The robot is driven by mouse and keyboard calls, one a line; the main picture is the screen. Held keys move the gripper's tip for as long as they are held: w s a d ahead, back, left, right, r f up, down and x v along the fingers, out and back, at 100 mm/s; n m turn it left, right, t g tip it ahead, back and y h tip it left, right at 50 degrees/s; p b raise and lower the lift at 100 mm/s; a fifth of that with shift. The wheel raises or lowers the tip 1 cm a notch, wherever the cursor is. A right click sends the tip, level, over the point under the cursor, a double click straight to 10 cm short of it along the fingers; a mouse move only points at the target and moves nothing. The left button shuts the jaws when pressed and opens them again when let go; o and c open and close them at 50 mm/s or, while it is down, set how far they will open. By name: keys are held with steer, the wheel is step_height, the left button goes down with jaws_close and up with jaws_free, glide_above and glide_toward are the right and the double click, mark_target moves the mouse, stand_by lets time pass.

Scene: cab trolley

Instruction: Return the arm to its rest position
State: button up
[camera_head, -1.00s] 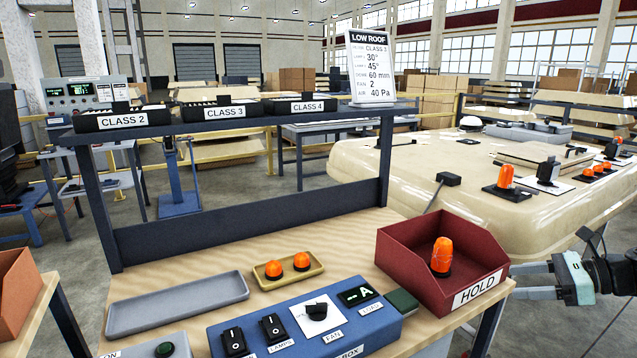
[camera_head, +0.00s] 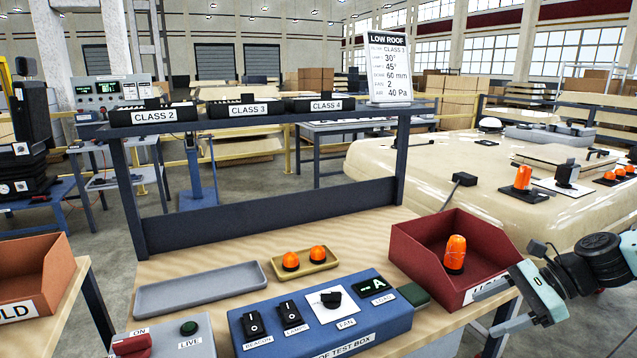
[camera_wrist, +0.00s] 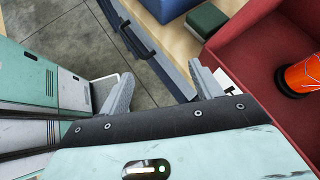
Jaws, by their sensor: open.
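My gripper (camera_wrist: 158,92) shows in the wrist view with its two grey fingers spread and nothing between them. Below the fingers are the bench's front edge and the concrete floor. In the head view my gripper (camera_head: 512,325) and forearm are at the lower right, in front of the red HOLD bin and partly covering its label. The red bin (camera_head: 420,249) stands on the bench's right end with an orange beacon (camera_head: 455,254) upright inside. The bin (camera_wrist: 250,55) and beacon (camera_wrist: 302,74) also show at the right of the wrist view.
The blue roof test box (camera_head: 300,325) sits at the bench front, with a grey tray (camera_head: 200,290) and a small tray with two orange lamps (camera_head: 305,262) behind it. A cream roof panel (camera_head: 400,165) lies behind the bin. Another HOLD bin (camera_head: 35,275) stands at left.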

steer(key=s+a+n+g+h, duration=0.3)
steer(key=s+a+n, duration=0.1)
steer(key=a+n, duration=0.25)
steer(key=s+a+n+g+h, duration=0.25)
steer(key=s+a+n, duration=0.25)
steer(key=a, duration=0.3)
steer(key=s+a+r+n+t+h, duration=0.1)
steer(key=s+a+r+n+h, duration=0.1)
steer(key=s+a+r+n, duration=0.2)
steer(key=s+a+r+n+t+h, duration=0.2)
steer(key=s+a+r+n, duration=0.2)
steer(key=s+n, duration=0.5)
steer(key=shift+a+r+n, duration=0.3)
steer(key=shift+r+n, duration=0.1)
steer(key=shift+n, duration=0.55)
steer(key=shift+h, duration=0.25)
steer(key=shift+c, duration=0.2)
